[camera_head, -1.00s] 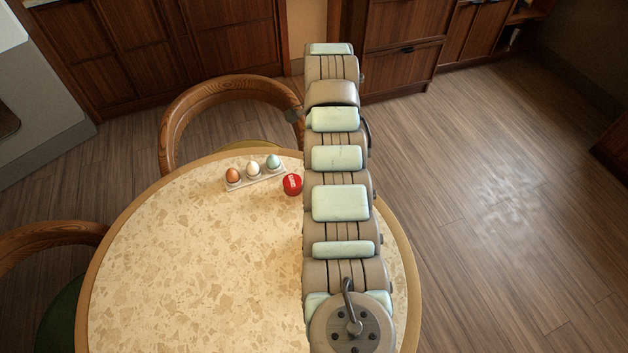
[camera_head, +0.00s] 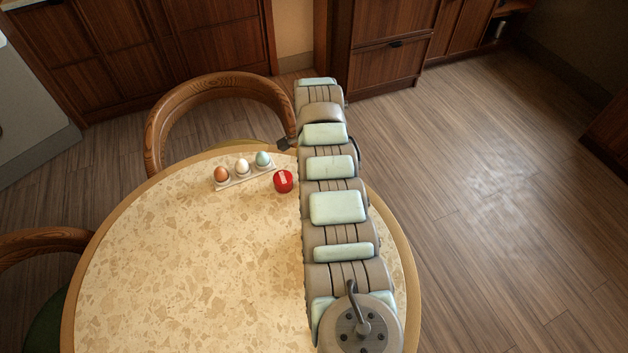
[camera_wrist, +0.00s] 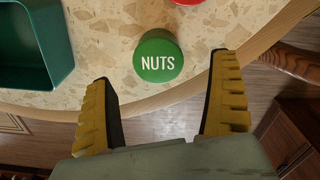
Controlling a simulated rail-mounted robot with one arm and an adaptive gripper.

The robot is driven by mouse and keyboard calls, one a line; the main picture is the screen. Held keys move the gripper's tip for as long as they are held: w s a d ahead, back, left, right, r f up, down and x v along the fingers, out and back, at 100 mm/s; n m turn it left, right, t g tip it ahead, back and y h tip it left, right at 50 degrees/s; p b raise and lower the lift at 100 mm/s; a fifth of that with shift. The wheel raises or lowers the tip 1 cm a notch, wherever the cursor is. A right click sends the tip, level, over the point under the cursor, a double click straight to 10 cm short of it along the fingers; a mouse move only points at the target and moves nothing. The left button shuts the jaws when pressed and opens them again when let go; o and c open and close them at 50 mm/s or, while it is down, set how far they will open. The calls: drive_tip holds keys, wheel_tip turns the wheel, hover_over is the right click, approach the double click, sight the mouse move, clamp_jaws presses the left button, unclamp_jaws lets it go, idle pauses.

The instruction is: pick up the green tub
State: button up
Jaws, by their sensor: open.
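The green tub (camera_wrist: 158,45), with a round lid marked "NUTS", stands on the speckled table near its rounded edge in the wrist view. My gripper (camera_wrist: 162,68) is open and empty. Its two yellow-ridged fingers are spread apart at the lower left and lower right of the tub, with the tub in line with the gap between them. I see no contact. In the head view my arm hides the tub.
A teal open box (camera_wrist: 62,75) is left of the tub in the wrist view. A red tub (camera_head: 283,181) and an egg holder (camera_head: 233,184) with three eggs stand on the table (camera_head: 180,260). A wooden chair (camera_head: 158,115) is behind. Left tabletop is clear.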

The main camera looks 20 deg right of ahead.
drive_tip(key=shift+s+f+b, duration=0.15)
drive_tip(key=shift+f+b, duration=1)
drive_tip(key=shift+f, duration=1.65)
drive_tip(key=shift+c, duration=0.5)
drive_tip(key=c, duration=1.2)
